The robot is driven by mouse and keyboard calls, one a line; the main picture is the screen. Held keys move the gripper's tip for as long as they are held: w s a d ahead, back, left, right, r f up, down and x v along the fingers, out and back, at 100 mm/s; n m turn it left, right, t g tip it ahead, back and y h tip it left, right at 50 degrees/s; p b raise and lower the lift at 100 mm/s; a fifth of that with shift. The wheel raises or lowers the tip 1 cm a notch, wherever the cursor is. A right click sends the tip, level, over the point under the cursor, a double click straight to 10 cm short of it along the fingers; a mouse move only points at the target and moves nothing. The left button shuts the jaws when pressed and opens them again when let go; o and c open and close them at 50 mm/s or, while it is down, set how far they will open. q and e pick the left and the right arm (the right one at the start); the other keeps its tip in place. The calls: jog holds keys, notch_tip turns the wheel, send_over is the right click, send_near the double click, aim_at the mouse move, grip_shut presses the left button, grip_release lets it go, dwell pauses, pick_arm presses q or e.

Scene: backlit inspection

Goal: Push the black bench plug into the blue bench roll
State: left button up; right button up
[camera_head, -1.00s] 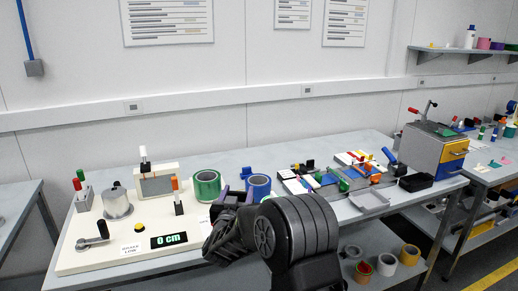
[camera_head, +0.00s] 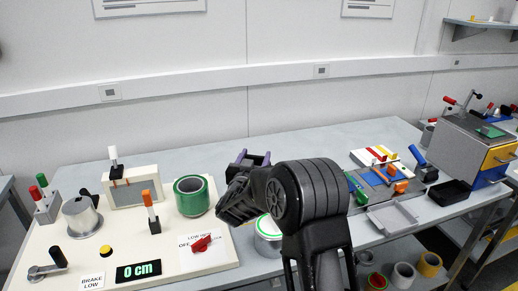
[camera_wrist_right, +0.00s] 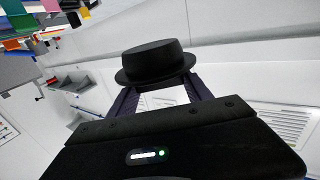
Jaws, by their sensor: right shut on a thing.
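The black bench plug (camera_wrist_right: 156,64) shows in the right wrist view as a round cap with a wider flange. It sits between the two dark fingers of my right gripper (camera_wrist_right: 160,98), which is shut on it. In the head view my right gripper (camera_head: 250,160) is raised over the bench, fingertips pointing away from me. The plug cannot be made out there. The blue bench roll is not visible now; my right arm covers the bench right of the green roll (camera_head: 191,196). My left gripper is not in view.
A pale panel (camera_head: 215,262) with a metal cup, lever and display covers the bench's left. A whitish roll with a green rim (camera_head: 268,236) is partly behind my arm. A grey tray (camera_head: 393,218) and a black bin (camera_head: 449,193) stand right. The bench's back strip is clear.

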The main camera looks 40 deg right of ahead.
jog(key=shift+s+a, duration=0.1)
jog(key=shift+a, duration=0.05)
notch_tip(320, 180, down, 4)
jog(key=b, duration=0.3)
jog(key=shift+b, duration=0.35)
jog(key=shift+f+b, duration=0.7)
jog(key=shift+f, duration=0.2)
jog(key=shift+f, duration=0.15)
jog(key=shift+f+b, duration=1.45)
jog(key=shift+f, duration=0.05)
jog(key=shift+f, duration=0.2)
jog(key=o, duration=1.3)
jog(key=shift+c, duration=0.2)
